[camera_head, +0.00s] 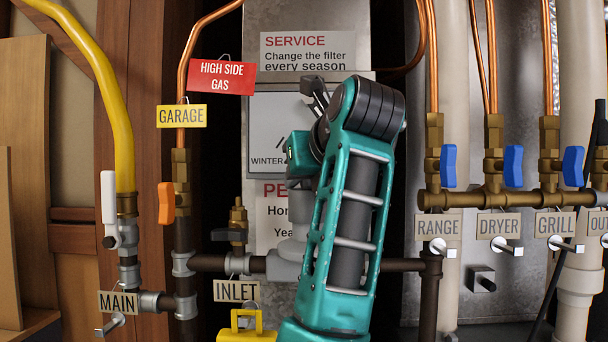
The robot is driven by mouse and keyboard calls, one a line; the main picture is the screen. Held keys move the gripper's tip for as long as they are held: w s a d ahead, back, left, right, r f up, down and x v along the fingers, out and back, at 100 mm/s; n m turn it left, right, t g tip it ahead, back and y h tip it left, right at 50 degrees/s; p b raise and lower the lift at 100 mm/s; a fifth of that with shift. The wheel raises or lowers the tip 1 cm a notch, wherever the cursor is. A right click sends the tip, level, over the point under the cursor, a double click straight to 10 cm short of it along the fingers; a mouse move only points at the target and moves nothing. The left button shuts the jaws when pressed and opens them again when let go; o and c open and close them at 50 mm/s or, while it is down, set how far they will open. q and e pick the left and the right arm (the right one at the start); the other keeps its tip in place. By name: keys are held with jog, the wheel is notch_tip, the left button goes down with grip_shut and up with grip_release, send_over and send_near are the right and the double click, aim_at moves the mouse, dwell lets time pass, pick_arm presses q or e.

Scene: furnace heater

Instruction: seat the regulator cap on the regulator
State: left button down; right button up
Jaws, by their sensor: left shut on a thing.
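My left arm, teal and dark grey, rises from the bottom centre and bends over at the top. Its left gripper (300,183) is at the arm's left side, over the regulator, and points down. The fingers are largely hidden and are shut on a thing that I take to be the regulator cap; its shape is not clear. The grey regulator (284,267) sits on the dark horizontal pipe, partly covered by the arm. A pale grey upright part shows between gripper and regulator body; I cannot tell whether the cap touches or is seated. My right gripper is not in view.
The INLET valve (237,222) stands left of the regulator. The yellow MAIN hose (100,85) and orange-handled GARAGE valve (167,202) are farther left. Blue-handled valves (513,166) stand on a brass manifold (470,199) at right. A yellow object (246,334) is at the bottom.

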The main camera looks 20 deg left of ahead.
pick_arm(q)
jog(key=shift+f, duration=0.25)
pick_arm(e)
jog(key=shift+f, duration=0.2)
pick_arm(q)
jog(key=c, duration=0.8)
grip_release()
